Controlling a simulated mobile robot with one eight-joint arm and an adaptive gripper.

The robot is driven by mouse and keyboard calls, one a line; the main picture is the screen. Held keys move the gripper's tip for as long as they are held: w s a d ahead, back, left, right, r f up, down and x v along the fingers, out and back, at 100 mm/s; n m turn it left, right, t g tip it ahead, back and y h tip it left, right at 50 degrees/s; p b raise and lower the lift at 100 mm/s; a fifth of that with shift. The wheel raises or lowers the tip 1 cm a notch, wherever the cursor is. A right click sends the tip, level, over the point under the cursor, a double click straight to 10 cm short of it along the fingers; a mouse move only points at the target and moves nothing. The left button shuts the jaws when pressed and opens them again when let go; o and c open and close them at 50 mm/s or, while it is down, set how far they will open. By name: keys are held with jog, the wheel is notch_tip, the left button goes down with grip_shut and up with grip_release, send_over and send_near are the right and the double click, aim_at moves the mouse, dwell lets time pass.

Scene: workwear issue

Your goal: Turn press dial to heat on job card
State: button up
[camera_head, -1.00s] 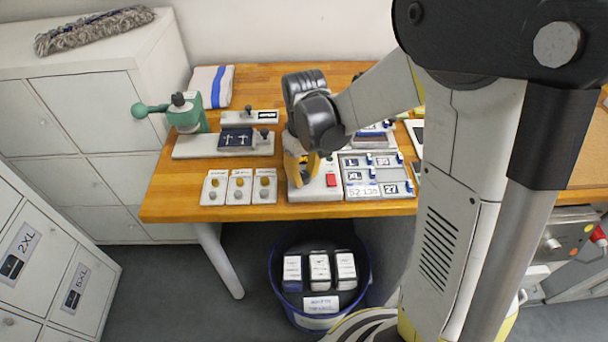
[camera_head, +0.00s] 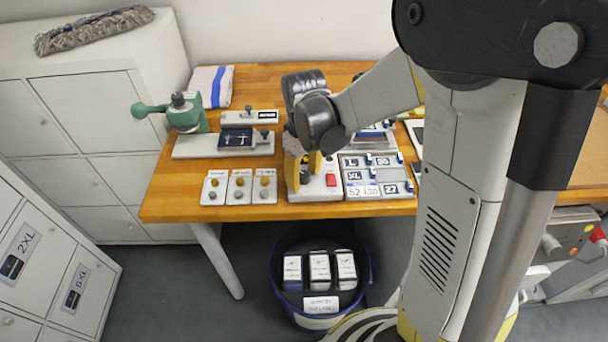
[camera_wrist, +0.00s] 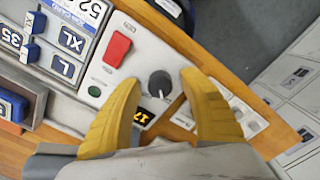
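The press dial (camera_wrist: 159,84) is a dark round knob with a pale pointer mark, on a light control panel (camera_wrist: 145,60). In the head view the dial (camera_head: 305,177) shows below my gripper (camera_head: 304,163). In the wrist view the yellow fingers of my gripper (camera_wrist: 161,79) are spread, one tip on either side of the dial, with gaps visible. An orange display (camera_wrist: 143,117), partly hidden by a finger, seems to begin with 17. The job card (camera_wrist: 82,10) shows 52 and is cut off by the frame; in the head view the card (camera_head: 362,190) is small.
A red switch (camera_wrist: 117,48) and green button (camera_wrist: 94,91) share the panel. The size board (camera_head: 348,165) stands right of it, three small sample plates (camera_head: 239,187) left. A green-handled press (camera_head: 185,113) is behind. A blue bin (camera_head: 281,298) stands below the table edge.

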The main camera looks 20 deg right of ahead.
aim_at(304, 174)
notch_tip(304, 174, up, 12)
dwell(0.6)
